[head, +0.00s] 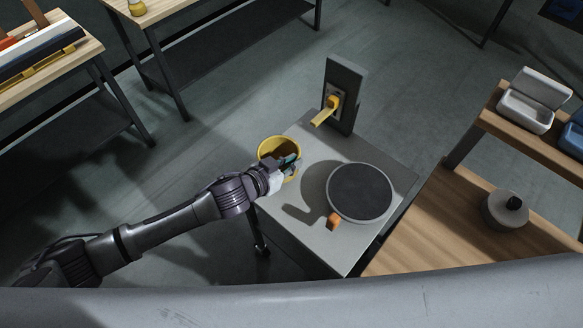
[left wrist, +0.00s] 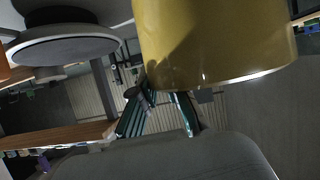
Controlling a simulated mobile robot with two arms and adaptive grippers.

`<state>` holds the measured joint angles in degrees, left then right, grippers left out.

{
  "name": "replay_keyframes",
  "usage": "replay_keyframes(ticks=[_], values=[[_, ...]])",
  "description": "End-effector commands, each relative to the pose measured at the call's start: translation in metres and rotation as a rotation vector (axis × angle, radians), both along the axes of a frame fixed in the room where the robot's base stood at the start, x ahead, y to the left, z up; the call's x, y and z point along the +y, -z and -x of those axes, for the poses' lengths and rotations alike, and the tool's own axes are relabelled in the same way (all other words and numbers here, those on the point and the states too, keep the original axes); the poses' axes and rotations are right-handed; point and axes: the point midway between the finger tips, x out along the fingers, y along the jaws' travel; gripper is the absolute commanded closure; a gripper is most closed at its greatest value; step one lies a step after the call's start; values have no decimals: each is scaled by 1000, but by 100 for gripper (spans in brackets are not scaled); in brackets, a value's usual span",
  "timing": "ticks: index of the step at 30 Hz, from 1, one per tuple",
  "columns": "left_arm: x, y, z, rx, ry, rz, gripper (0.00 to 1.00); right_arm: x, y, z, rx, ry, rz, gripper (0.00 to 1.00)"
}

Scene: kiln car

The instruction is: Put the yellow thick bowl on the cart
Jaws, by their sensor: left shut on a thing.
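The yellow thick bowl (head: 268,145) is held by my left gripper (head: 288,164) at the left edge of a grey flat-topped stand, which looks like the cart (head: 341,250). The teal fingers are shut on the bowl's near-right side in the head view. In the left wrist view the bowl (left wrist: 215,40) fills the upper right, and the fingers (left wrist: 160,112) meet its lower part. The bowl appears raised, with a gap beneath it, but its exact height over the top is hard to tell. My right gripper is not in view.
A wooden bench (head: 440,230) stands to the right. The top's front left is clear.

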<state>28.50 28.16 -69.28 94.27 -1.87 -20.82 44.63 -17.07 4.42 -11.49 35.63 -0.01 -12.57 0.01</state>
Motion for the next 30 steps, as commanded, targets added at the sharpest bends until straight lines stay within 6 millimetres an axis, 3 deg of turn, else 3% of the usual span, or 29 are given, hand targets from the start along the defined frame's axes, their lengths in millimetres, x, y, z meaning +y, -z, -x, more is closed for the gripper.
replay_keyframes(ticks=[8,15,16,20,30], values=[[0,34,-1,0,-2,2,100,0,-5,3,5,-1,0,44],[0,38,0,-1,0,1,100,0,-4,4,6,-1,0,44],[0,39,0,1,-1,0,87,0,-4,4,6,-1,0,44],[0,39,0,1,-1,0,65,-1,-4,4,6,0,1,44],[2,39,1,1,-2,-1,63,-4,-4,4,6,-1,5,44]])
